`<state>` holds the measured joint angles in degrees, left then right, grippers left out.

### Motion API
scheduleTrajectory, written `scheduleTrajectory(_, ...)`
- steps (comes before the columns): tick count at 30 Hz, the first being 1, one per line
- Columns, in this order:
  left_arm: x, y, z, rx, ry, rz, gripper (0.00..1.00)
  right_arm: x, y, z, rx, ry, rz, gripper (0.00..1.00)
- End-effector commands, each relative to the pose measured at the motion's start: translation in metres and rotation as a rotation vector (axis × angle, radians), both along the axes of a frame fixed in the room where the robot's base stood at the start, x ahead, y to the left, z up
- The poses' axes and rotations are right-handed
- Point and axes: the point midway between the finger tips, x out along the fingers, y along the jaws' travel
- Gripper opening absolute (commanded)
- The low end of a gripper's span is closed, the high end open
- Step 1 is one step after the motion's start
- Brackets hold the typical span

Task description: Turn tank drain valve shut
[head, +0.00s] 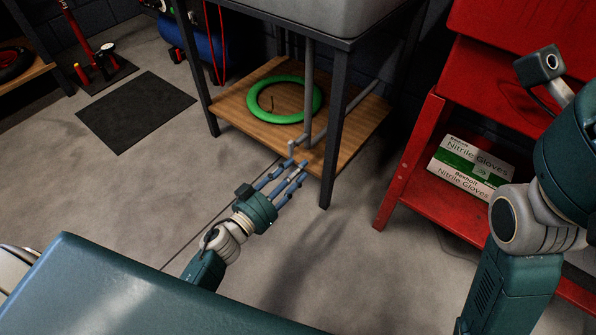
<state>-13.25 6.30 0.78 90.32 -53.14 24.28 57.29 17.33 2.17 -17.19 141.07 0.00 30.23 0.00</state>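The tank (310,12) is the grey basin at the top, on a dark metal frame. Grey drain pipes (308,90) run down from it to the wooden lower shelf. A small grey fitting (292,148) stands at the shelf's front edge, where the pipe bends; I cannot make out a valve handle or its position. My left gripper (295,164) reaches up from below, its blue-grey fingers apart and nothing seen between them. Its tips are close to the fitting; I cannot tell whether they touch. My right arm shows at the right edge, its gripper out of view.
A green tyre (284,100) lies on the wooden shelf (232,118) behind the pipes. A dark frame leg (334,130) stands just right of my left fingers. A red cabinet (425,185) with a glove box (468,168) is at the right. The floor at left is mostly clear around a dark mat (145,110).

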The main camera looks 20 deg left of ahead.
Motion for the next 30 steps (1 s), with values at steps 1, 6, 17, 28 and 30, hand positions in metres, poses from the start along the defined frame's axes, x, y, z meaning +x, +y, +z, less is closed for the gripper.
scheduleTrajectory(1, 0.0054, -0.0021, -0.0016, 0.001, -0.001, -0.001, 0.35, -0.0023, 0.0002, -0.0009, -0.001, -0.009, 0.000, 0.00)
scheduleTrajectory(6, 0.0134, -0.0046, -0.0002, 0.000, 0.000, 0.001, 0.35, -0.0048, 0.0004, 0.0017, -0.002, -0.018, -0.001, 0.00)
scheduleTrajectory(17, 0.0139, -0.0048, 0.0004, 0.000, 0.001, 0.001, 0.14, -0.0047, 0.0007, 0.0023, -0.002, -0.017, -0.001, 0.00)
scheduleTrajectory(28, 0.0138, -0.0047, 0.0004, 0.000, 0.000, 0.001, 0.29, -0.0047, 0.0006, 0.0018, -0.002, -0.016, -0.001, 0.00)
scheduleTrajectory(30, 0.0138, -0.0048, 0.0004, 0.000, 0.000, 0.001, 0.35, -0.0046, 0.0004, 0.0021, -0.002, -0.017, -0.001, 0.00)
